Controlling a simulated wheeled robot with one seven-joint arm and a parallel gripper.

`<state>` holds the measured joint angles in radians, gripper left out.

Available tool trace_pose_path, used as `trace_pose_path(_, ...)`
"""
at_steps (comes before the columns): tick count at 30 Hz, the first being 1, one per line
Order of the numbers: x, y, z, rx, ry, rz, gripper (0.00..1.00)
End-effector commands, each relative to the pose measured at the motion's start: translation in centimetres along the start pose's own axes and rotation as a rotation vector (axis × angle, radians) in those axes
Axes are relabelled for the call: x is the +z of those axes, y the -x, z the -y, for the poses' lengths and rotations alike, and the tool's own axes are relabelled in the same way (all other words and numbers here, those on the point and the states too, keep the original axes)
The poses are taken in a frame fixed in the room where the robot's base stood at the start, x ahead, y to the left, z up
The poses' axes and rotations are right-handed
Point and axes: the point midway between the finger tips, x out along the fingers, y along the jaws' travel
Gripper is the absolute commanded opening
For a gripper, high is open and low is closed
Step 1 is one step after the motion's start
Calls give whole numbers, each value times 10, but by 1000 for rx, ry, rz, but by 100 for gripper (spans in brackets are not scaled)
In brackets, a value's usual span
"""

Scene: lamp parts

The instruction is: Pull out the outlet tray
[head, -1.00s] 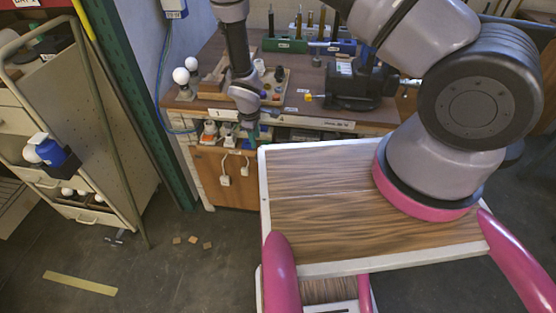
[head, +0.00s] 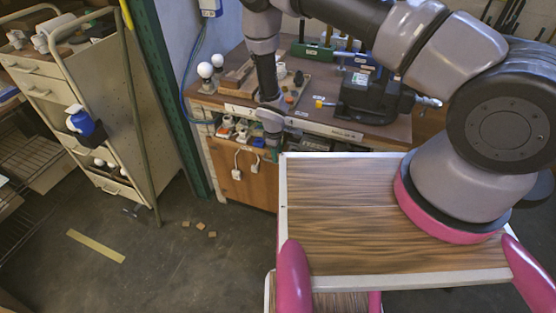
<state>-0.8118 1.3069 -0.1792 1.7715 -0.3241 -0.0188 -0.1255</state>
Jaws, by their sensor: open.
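The outlet tray (head: 226,131) sits in the slot under the workbench top, with several white, blue and orange outlet and plug pieces showing at its front. Its right part is hidden behind my arm's end. My gripper (head: 272,140) points down in front of the bench edge, just right of the visible outlets. It is open and small in view, and its fingertips are hard to make out. I cannot tell whether it touches the tray.
The workbench top (head: 315,118) holds a dark vise (head: 372,95), white bulbs (head: 205,70) and a green tool rack (head: 318,50). White plugs hang on cords below the slot. A cream cart (head: 150,130) stands left. Small wooden blocks (head: 200,226) lie on the otherwise fairly open floor.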

Motion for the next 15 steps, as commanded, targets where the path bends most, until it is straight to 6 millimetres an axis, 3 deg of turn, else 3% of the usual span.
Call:
trace_pose_path(6, 0, -34, 0, 0, 1, 0, 44)
trace_pose_path(15, -1, -44, 0, 0, 1, -1, 44)
